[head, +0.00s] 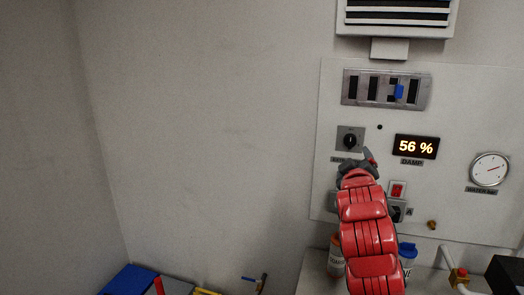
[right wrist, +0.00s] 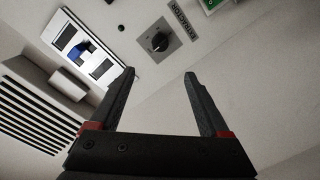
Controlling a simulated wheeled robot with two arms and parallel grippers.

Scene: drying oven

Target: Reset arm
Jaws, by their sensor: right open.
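My right arm is red and reaches up to the control panel (head: 455,110) in the head view. Its gripper (head: 367,160) is at the panel, just below and right of the black rotary knob (head: 350,140). In the right wrist view the gripper (right wrist: 160,76) is open, with nothing between its two dark fingers. The knob (right wrist: 159,42) shows beyond the fingertips, apart from them. My left gripper is not in view.
A slotted panel (head: 361,76) with a blue slider (head: 399,91) sits above the knob. A display (head: 416,146) reads 56 %. A red switch (head: 398,190) and a round gauge (head: 489,169) are to the right. Bottles, including a blue-capped one (head: 407,251), stand below. The left wall is bare.

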